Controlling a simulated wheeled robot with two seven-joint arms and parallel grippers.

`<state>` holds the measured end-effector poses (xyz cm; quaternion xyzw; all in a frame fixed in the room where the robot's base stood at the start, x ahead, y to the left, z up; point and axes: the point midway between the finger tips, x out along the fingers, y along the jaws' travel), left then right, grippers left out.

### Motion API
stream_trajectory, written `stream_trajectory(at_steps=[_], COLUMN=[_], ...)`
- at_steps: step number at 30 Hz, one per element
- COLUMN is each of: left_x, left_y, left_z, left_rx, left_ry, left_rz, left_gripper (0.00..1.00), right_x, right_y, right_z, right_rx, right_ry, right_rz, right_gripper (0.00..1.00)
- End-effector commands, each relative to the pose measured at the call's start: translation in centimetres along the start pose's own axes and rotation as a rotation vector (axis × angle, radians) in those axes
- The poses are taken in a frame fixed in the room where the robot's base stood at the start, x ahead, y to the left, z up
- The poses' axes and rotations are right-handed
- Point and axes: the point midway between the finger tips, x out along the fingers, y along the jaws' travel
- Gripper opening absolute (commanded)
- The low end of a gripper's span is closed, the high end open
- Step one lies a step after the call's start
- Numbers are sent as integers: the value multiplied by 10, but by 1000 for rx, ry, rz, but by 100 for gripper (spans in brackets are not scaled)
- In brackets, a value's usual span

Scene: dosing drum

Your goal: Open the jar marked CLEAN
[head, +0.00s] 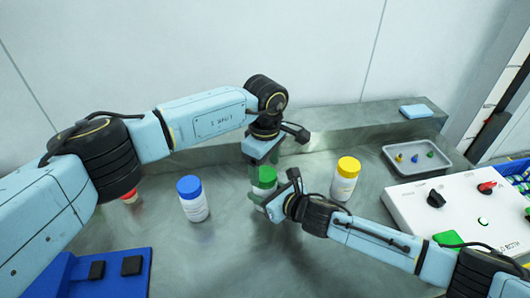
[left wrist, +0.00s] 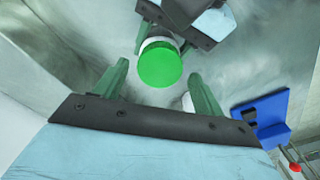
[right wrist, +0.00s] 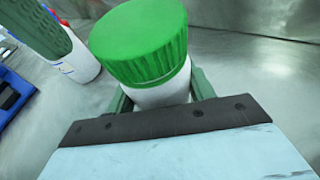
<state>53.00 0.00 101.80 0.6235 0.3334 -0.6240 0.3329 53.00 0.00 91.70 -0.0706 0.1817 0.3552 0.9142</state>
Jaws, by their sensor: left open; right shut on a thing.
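A white jar with a green lid (head: 265,176) stands on the steel bench between a blue-lidded jar (head: 192,198) and a yellow-lidded jar (head: 345,178). No lettering is legible, so I cannot tell which is marked CLEAN. My right gripper (head: 272,200) is shut on the green-lidded jar's white body, below the lid; the lid (right wrist: 140,42) is clear in the right wrist view. My left gripper (head: 265,168) is open above that jar. In the left wrist view the green lid (left wrist: 160,65) lies between its spread fingers, with no contact visible.
A white control box (head: 440,205) with knobs stands at right, with a grey tray (head: 398,165) of small coloured parts behind it. A blue block (head: 110,272) is at front left. Something red (head: 128,198) is partly hidden by my left arm. A ledge runs along the back.

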Motion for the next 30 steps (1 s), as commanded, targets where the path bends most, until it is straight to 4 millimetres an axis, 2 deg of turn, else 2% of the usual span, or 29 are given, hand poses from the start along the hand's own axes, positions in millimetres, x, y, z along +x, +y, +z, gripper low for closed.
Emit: stream_trajectory(at_steps=[6, 15, 25, 30], left_x=[18, 20, 19, 19], left_y=[0, 0, 0, 0], left_z=[0, 0, 0, 0], left_rx=[0, -1, -1, -46], left_ry=[0, 0, 0, 0], left_rz=[0, 1, 1, 1], left_gripper=[70, 69, 25, 25], right_x=[0, 0, 0, 0], right_y=[0, 0, 0, 0], right_z=[-1, -1, -1, -1], right_rx=[0, 0, 0, 0], right_ry=[1, 1, 1, 1], right_rz=[0, 0, 0, -1], right_gripper=[0, 0, 0, 0])
